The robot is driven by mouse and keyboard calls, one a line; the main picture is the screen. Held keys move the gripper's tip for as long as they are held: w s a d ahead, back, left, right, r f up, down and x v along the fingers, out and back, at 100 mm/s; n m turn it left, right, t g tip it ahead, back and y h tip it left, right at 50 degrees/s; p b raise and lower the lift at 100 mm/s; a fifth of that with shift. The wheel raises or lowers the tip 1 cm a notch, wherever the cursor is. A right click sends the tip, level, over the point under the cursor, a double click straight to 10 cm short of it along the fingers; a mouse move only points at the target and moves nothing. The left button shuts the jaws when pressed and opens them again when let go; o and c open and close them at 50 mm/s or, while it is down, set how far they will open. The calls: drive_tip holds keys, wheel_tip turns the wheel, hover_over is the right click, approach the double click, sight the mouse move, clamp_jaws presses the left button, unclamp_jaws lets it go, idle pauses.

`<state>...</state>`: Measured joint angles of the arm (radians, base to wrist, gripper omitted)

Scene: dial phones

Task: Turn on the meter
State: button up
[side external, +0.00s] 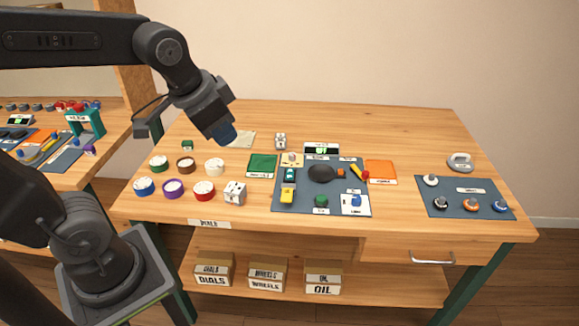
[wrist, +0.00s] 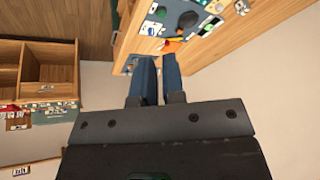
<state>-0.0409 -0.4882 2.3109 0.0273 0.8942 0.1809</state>
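A small box with a dark screen and green marks (side external: 321,148) stands at the back edge of the middle grey mat; it looks like the meter, but its label is too small to read. Whether its screen is lit as a reading is unclear. My gripper (side external: 227,138) hangs above the left part of the table, left of this box and well apart from it. In the wrist view its two blue fingers (wrist: 160,65) stand slightly apart with nothing seen between them.
The middle mat (side external: 335,208) holds several small parts and a black rounded object (side external: 321,173). Several coloured dials, one of them red (side external: 204,190), sit at the left. A right mat (side external: 460,206) holds knobs; a grey ring-shaped object (side external: 460,162) stands behind.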

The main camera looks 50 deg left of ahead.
drive_tip(key=w+a+f+m, duration=0.1)
drive_tip(key=w, duration=0.3)
drive_tip(key=w+a+f+m+g, duration=0.1)
drive_tip(key=w+a, duration=0.1)
drive_tip(key=w, duration=0.2)
drive_tip(key=w+a+f+m, duration=0.1)
drive_tip(key=w, duration=0.3)
drive_tip(key=shift+w+a+g+y, duration=0.15)
drive_tip(key=shift+w+g+y, duration=0.15)
drive_tip(key=shift+y, duration=0.1)
clamp_jaws()
drive_tip(key=m+g, duration=0.2)
drive_tip(key=m, duration=0.2)
hover_over(290, 170)
drive_tip(key=s+d, duration=0.2)
wheel_tip(290, 170, down, 12)
drive_tip(key=shift+s+r, duration=0.2)
drive_tip(key=f, duration=0.4)
drive_tip(key=w+a+f, duration=0.1)
drive_tip(key=f, duration=0.4)
drive_tip(key=w+f, duration=0.1)
drive_tip(key=f, duration=0.3)
drive_tip(key=shift+a+f, duration=0.35)
